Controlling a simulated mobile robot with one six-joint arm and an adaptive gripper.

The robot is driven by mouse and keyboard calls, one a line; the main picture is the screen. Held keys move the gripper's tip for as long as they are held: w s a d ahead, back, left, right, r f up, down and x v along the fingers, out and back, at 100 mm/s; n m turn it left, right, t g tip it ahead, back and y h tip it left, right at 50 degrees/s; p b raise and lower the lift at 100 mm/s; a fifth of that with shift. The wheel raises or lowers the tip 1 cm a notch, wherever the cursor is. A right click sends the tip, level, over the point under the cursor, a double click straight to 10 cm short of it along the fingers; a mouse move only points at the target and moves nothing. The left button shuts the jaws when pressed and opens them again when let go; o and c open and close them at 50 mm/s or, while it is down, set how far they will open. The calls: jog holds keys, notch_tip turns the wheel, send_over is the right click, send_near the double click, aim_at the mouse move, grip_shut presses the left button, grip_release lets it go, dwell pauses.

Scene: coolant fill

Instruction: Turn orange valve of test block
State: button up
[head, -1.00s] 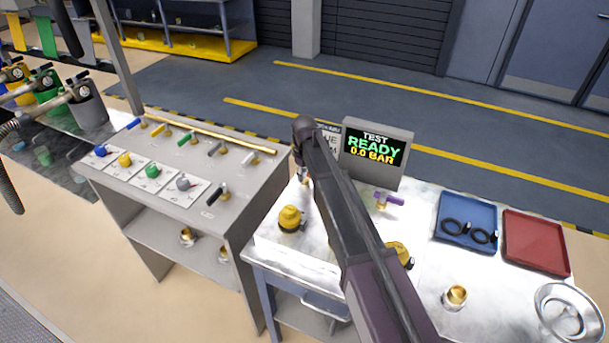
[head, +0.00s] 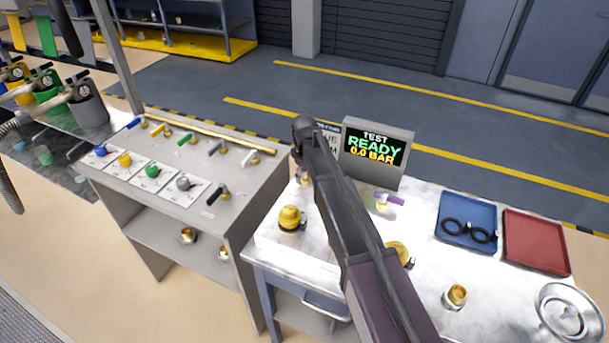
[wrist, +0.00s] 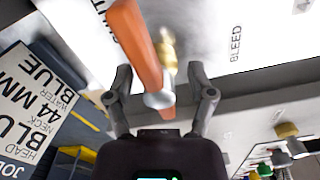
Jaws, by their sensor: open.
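The orange valve lever (wrist: 140,45) shows in the wrist view, joined to a brass fitting (wrist: 168,52) on a pale panel. The fingers are open, one on each side of the lever, with a gap visible on both sides. In the head view my arm hides the orange lever and my gripper. The test block's display (head: 375,148) reads TEST READY 0.0 BAR.
A purple valve (head: 388,198) stands right of my arm, and a yellow cap (head: 290,217) left of it. A blue tray (head: 452,238) with dark rings, a red tray (head: 535,241) and a metal bowl (head: 568,312) lie on the right. A "BLUE 44 MM" sign (wrist: 38,108) is nearby.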

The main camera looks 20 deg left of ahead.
jog(key=shift+m, duration=0.3)
jog(key=shift+m, duration=1.1)
jog(key=shift+r, duration=0.25)
notch_tip(320, 180, up, 13)
jog(key=p, duration=1.3)
jog(key=shift+r+p, duration=0.2)
jog(key=shift+p, duration=0.2)
jog(key=shift+d, duration=0.1)
jog(key=s+d+f+m+b, duration=0.1)
jog(key=s+d+m, duration=0.15)
jog(key=d, duration=0.95)
jog(key=s+d+f+m+b, duration=0.1)
jog(key=s+d+m, duration=0.15)
jog(key=d, duration=0.95)
jog(key=s+d+f+m+b, duration=0.1)
jog(key=s+d+m, duration=0.2)
jog(key=s+d, duration=0.3)
jog(key=s+d+f+m+b, duration=0.1)
jog(key=s+d+m, duration=0.2)
jog(key=d, duration=1.1)
jog(key=s, duration=0.3)
jog(key=shift+d+f+b, duration=0.2)
jog(key=shift+f+b, duration=0.1)
